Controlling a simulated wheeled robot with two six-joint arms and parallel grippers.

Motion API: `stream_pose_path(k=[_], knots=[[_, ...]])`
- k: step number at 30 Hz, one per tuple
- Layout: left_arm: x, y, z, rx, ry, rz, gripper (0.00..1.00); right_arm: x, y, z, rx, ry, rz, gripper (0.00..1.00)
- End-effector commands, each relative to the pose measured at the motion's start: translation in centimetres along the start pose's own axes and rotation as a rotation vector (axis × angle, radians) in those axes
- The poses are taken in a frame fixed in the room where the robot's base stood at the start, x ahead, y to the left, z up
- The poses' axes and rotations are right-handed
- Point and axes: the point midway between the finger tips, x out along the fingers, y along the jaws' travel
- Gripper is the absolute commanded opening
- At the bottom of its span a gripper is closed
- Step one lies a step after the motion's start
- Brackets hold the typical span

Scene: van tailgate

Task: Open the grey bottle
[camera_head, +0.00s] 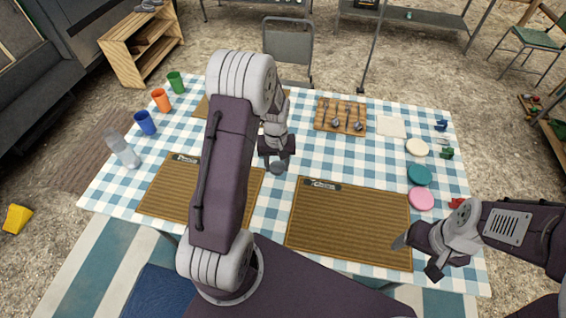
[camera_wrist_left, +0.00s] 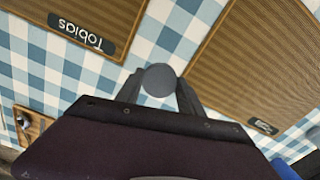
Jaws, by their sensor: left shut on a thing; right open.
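A pale grey, see-through bottle (camera_head: 122,148) stands tilted in the picture at the left side of the table. My left gripper (camera_head: 277,161) is over the middle of the table, between the two front placemats, shut on a grey round thing (camera_head: 278,168). In the left wrist view its two fingers hold this grey round thing (camera_wrist_left: 160,79) from both sides. Only its flat round top shows, so I cannot tell whether it is a cap or a whole vessel. My right gripper (camera_head: 416,257) is open and empty over the front right of the table.
Brown placemats (camera_head: 348,225) lie on the checked tablecloth (camera_head: 320,160). Blue (camera_head: 145,123), orange (camera_head: 161,100) and green (camera_head: 176,82) cups stand at the left. Pink (camera_head: 421,199) and teal (camera_head: 419,175) discs lie at the right. A board with cutlery (camera_head: 341,117) lies at the back.

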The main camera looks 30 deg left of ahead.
Motion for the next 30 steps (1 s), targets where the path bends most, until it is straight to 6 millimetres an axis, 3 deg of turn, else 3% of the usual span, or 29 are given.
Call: stream_pose_path(k=[9, 15, 22, 30], knots=[[2.9, 1.9, -4.5, -0.001, 0.000, 0.000, 0.00, 0.0, 0.0, 0.0, 0.000, 0.000, 0.000, 0.74], [3.3, 2.0, -4.8, -0.001, 0.000, 0.000, 0.00, 0.0, 0.0, 0.0, 0.000, 0.000, 0.000, 0.74], [6.9, 2.0, -4.8, 0.000, -0.001, 0.000, 0.00, 0.1, 0.0, 0.0, 0.000, 0.000, 0.000, 0.74], [7.2, 2.0, -4.8, 0.000, 0.000, 0.000, 0.00, 0.1, 0.0, 0.0, 0.000, 0.000, 0.000, 0.74]])
